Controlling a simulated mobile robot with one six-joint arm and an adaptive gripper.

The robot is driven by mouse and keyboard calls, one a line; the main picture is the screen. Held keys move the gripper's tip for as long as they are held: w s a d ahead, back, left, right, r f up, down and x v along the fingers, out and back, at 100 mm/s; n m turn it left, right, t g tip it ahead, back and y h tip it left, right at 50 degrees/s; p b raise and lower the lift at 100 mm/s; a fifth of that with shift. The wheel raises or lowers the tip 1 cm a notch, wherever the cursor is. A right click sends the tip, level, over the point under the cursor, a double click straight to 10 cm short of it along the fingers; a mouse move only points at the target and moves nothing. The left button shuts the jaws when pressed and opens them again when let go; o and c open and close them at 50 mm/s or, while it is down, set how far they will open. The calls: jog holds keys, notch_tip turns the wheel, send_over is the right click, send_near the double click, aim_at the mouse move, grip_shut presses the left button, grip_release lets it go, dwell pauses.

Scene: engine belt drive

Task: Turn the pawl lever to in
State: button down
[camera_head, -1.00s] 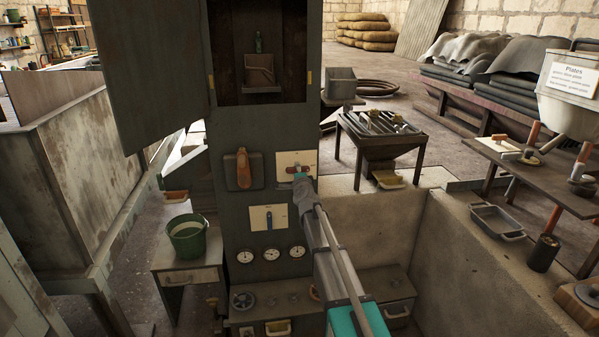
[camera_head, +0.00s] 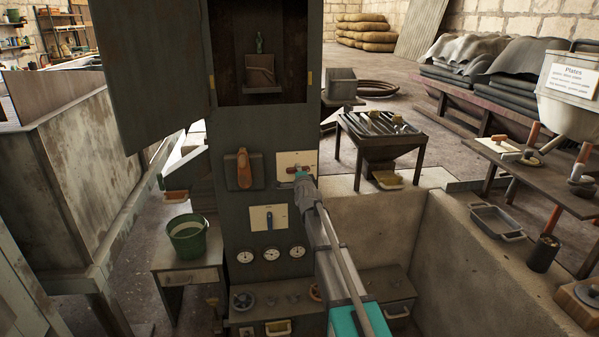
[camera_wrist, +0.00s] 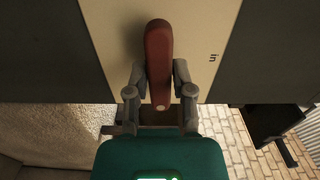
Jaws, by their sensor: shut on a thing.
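The pawl lever is a red handle on a pale plate (camera_head: 285,160) on the front of the dark green cabinet. In the wrist view the lever (camera_wrist: 159,62) stands nearly upright in the picture, between the two fingers of my gripper (camera_wrist: 160,92). The gripper is shut on its lower part. The word "in" is on the plate (camera_wrist: 205,30) to the right of the lever. In the head view my gripper (camera_head: 303,180) is at the plate's right side and hides part of the lever.
An orange-brown handle (camera_head: 243,169) is left of the plate. Below are a plate with a blue lever (camera_head: 262,218) and several gauges (camera_head: 270,254). The open cabinet door (camera_head: 150,70) juts out at upper left. A green bucket (camera_head: 188,238) stands on a low table.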

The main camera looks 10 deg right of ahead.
jog(key=shift+w+a, duration=0.15)
jog(key=shift+a, duration=0.15)
jog(key=shift+a+n, duration=0.1)
jog(key=shift+n, duration=0.9)
dwell(1.4)
jog(key=c, duration=0.5)
grip_release()
jog(key=shift+s, duration=0.2)
jog(key=s, duration=1.2)
